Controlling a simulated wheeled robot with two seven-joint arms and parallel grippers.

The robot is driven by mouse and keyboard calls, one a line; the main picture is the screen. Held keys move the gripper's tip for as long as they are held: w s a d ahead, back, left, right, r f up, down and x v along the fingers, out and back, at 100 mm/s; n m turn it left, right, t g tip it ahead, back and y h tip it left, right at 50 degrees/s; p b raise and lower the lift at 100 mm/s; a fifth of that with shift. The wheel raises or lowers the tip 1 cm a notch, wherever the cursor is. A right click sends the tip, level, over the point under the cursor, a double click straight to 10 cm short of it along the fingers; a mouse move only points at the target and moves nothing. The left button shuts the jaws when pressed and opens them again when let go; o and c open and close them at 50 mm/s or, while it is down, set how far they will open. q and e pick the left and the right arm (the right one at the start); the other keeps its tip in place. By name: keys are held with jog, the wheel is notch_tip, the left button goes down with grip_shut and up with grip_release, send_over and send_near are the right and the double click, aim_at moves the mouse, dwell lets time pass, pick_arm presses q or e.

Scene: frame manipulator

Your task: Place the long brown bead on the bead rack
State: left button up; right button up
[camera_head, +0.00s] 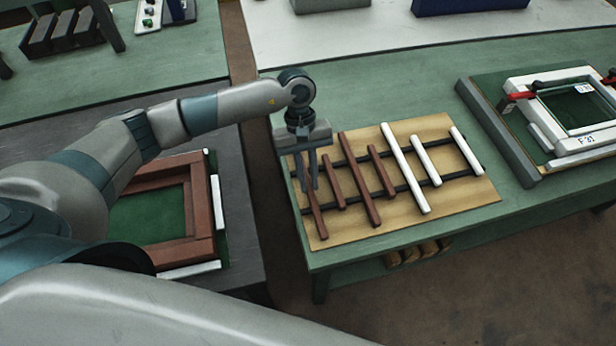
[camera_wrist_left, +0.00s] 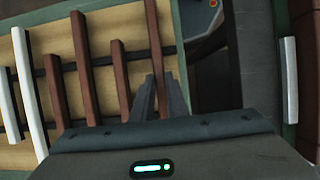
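The bead rack (camera_head: 455,199) is a tan board with two black rails on the green table. A long brown bead (camera_head: 318,222) lies across the rails at its left end; it also shows in the left wrist view (camera_wrist_left: 152,40). My left gripper (camera_head: 309,186) points down over this bead, its fingers close on either side of it. In the left wrist view the fingertips (camera_wrist_left: 159,77) straddle the bead, but I cannot tell whether they press on it. Another long brown bead (camera_head: 358,180) lies across the rails further right. My right gripper is not in view.
Shorter brown beads (camera_head: 333,181) and several white beads (camera_head: 405,168) lie on the rack. A brown frame (camera_head: 203,205) lies on the grey table at left. A white frame with red clamps (camera_head: 522,84) stands at right. A gap separates the tables.

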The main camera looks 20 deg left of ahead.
pick_arm(q)
jog(key=o, duration=0.4)
jog(key=shift+f, duration=0.25)
jog(key=shift+r, duration=0.1)
jog(key=shift+w+a+r+b, duration=0.15)
jog(key=shift+w+r+b, duration=0.2)
jog(key=shift+r+b, duration=0.3)
jog(key=b+v, duration=0.4)
jog(key=v, duration=0.6)
jog(key=shift+a+r+b, duration=0.1)
jog(key=shift+r+b, duration=0.15)
jog(key=shift+b, duration=0.15)
